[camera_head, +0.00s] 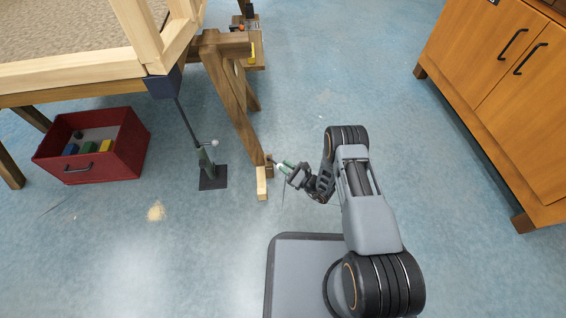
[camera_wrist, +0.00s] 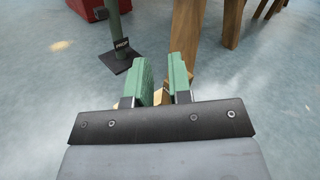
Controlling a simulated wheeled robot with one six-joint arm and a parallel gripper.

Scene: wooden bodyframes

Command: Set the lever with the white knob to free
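The lever with the white knob (camera_head: 215,143) is at the top of a green post (camera_head: 207,160) left of my gripper in the head view. The post stands on a dark base plate (camera_head: 213,178) on the floor. The wrist view shows the lower post (camera_wrist: 113,22) and a small dark label (camera_wrist: 121,44) at its foot, too small to read surely; the knob is out of that view. My gripper (camera_head: 282,166) has green fingers, held apart with a gap between them in the wrist view (camera_wrist: 161,62). It is empty and well to the right of the knob.
A wooden trestle leg (camera_head: 235,105) with a pale wood foot (camera_head: 262,184) stands between the post and my gripper. A red box (camera_head: 110,160) with coloured blocks is left. A wooden frame (camera_head: 70,75) is above left. A cabinet (camera_head: 500,70) is right; floor between is clear.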

